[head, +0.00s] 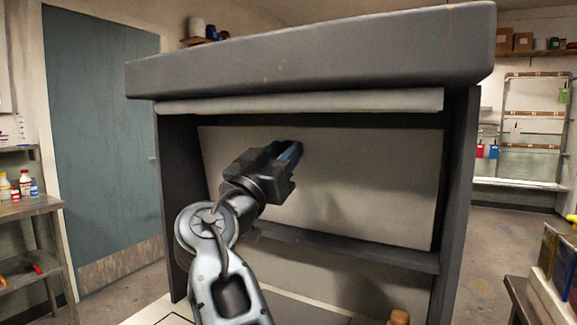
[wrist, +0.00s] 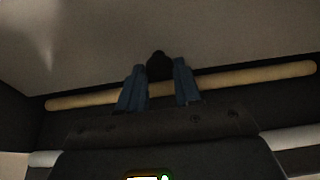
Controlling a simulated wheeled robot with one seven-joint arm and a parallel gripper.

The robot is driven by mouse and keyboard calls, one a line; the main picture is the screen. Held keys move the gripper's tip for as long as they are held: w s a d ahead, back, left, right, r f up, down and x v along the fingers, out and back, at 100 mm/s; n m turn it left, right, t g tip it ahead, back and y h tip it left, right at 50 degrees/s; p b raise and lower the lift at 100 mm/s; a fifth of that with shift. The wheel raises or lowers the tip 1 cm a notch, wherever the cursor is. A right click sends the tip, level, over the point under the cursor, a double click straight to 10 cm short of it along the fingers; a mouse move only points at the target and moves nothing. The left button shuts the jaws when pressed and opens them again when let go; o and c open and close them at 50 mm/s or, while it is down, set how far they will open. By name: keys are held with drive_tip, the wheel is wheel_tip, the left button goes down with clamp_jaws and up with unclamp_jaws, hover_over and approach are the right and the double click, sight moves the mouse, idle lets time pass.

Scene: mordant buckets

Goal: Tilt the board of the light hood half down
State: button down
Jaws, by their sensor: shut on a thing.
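The light hood (head: 310,50) is a dark grey box frame with a thick top and side walls. Its pale board (head: 370,180) stands inside as a broad flat panel, and its edges slant a little in the head view. My gripper (head: 290,150) reaches into the hood in front of the board's upper left part. In the wrist view my blue fingers (wrist: 160,85) are closed on a small dark round knob (wrist: 158,65) at the pale surface. The knob is hidden in the head view.
A tan rod (wrist: 245,78) runs across behind my fingers in the wrist view. A pale roll (head: 300,103) lies under the hood's top, and a dark crossbar (head: 350,247) spans its lower part. Shelves with bottles (head: 25,183) stand left, boxes (head: 560,250) right.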

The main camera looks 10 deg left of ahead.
drive_tip(key=shift+s+a+f+b, duration=0.15)
drive_tip(key=shift+s+f+b, duration=0.4)
drive_tip(key=shift+f, duration=0.3)
drive_tip(key=c, duration=1.1)
unclamp_jaws()
drive_tip(key=shift+w, duration=0.15)
drive_tip(key=o, duration=0.3)
drive_tip(key=shift+r, duration=0.25)
